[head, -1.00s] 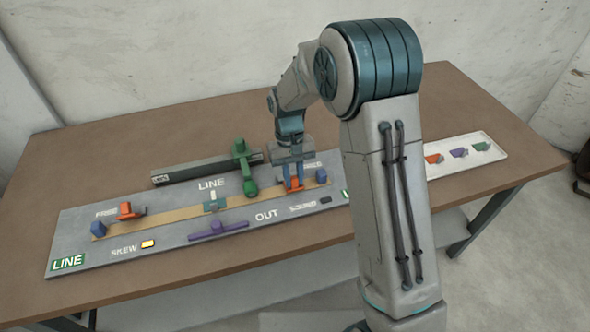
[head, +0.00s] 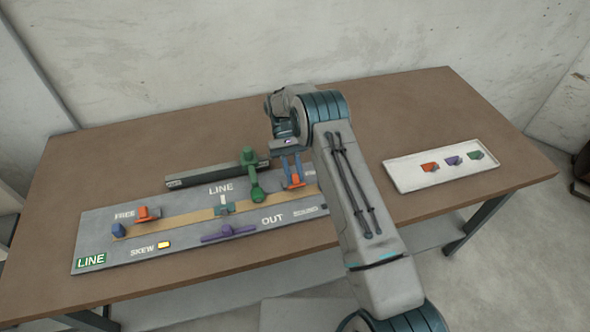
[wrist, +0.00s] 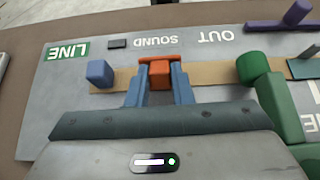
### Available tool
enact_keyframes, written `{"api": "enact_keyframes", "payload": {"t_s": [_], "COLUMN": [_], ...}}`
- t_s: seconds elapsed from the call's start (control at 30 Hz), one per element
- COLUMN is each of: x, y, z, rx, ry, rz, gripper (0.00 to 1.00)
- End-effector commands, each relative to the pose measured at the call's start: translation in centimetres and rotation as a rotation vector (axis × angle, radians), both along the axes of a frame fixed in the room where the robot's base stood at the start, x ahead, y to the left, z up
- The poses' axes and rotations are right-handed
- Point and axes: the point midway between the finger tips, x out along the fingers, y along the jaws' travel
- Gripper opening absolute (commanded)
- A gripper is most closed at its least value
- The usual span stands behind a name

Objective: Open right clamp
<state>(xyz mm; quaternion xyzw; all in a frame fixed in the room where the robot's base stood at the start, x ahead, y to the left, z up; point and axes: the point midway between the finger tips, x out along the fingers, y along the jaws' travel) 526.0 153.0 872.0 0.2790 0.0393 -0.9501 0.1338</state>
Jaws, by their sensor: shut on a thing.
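The right clamp (head: 297,184) is orange and sits on the tan strip (head: 185,220) of the grey board (head: 100,228). In the wrist view its orange block (wrist: 160,72) stands between my two blue fingers, with an orange crossbar at its far side. My gripper (head: 291,170) points down at the clamp and is shut on this block; it also shows in the wrist view (wrist: 160,88). My fingers hide the block's sides. Whether the clamp itself is open or closed I cannot tell. The left clamp (head: 148,214), also orange, sits near the FREE label.
A green arm (head: 254,180) stands just left of my gripper, by a dark bar (head: 205,175). A blue block (wrist: 100,73) is beside the clamp. A purple lever (head: 228,232) lies in front. A white tray (head: 405,180) with small coloured pieces is at right.

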Motion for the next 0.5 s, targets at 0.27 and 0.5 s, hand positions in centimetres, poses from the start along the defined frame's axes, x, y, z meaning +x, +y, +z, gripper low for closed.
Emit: {"api": "enact_keyframes", "payload": {"t_s": [0.27, 0.5], "x": [0.45, 0.54], "y": [0.13, 0.15], "z": [0.12, 0.00], "rx": [-0.020, -0.027], "ry": [0.069, 0.091], "rz": [0.000, 0.001], "gripper": [0.00, 0.00]}}
